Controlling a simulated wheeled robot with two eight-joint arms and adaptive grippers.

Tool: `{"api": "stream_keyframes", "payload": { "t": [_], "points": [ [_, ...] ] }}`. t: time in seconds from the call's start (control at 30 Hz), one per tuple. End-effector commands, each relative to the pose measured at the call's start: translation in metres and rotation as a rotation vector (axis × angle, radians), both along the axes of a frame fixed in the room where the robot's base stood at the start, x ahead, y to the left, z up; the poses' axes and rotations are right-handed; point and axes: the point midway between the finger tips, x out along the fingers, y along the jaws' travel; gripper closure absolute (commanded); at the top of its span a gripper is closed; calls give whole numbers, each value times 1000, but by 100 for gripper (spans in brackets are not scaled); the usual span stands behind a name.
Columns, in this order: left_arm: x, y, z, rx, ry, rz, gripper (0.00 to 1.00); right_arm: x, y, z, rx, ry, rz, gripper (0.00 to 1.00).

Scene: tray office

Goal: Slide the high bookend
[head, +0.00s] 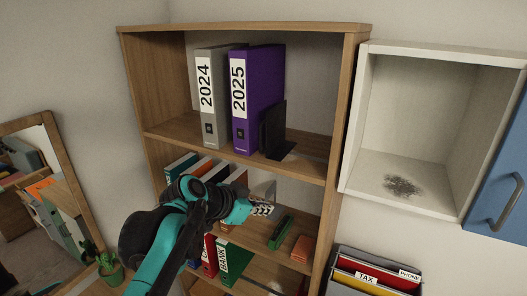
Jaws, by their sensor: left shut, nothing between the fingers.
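The high bookend (273,130) is black and stands upright on the top shelf (315,169), close against the right side of the purple 2025 binder (262,85). Its flat foot reaches to the right along the shelf. A grey 2024 binder (208,110) stands left of the purple one. My left gripper (268,208) is below the top shelf board, in front of the middle shelf, and is shut and empty. It is apart from the bookend. My right gripper is not in view.
Several binders (180,165) stand on the middle shelf, partly hidden by my arm. A green item (280,232) and orange items (303,248) lie to their right. An open white cabinet (400,110) hangs at right, above a file box (372,275). The top shelf is free right of the bookend.

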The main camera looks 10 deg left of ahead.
Motion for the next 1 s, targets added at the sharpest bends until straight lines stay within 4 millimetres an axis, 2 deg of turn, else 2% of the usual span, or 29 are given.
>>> {"api": "stream_keyframes", "payload": {
  "t": [0.03, 0.1, 0.2, 0.27, 0.37, 0.47, 0.57, 0.8, 0.9, 1.0],
  "points": [
    [-7, -7, -19, 85, 35, -14, 100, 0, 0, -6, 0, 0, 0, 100],
    [-14, -6, -39, 215, 77, -12, 100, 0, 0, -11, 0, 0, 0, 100],
    [-21, 0, -56, 404, 100, 7, 100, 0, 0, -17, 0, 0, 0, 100],
    [-23, 5, -60, 517, 92, 24, 100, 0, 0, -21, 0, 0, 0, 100],
    [-21, 13, -55, 697, 45, 64, 100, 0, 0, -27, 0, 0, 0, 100],
    [-15, 16, -36, 861, -50, 112, 100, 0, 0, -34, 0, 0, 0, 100],
    [-9, 11, -5, 1003, -185, 164, 100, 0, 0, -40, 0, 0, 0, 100],
    [-6, -31, 82, 1190, -558, 261, 100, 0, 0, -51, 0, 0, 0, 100],
    [-9, -45, 105, 1214, -660, 280, 100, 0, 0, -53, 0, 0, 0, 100],
    [-11, -53, 117, 1224, -710, 289, 100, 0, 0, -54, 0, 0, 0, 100]
  ]
}}
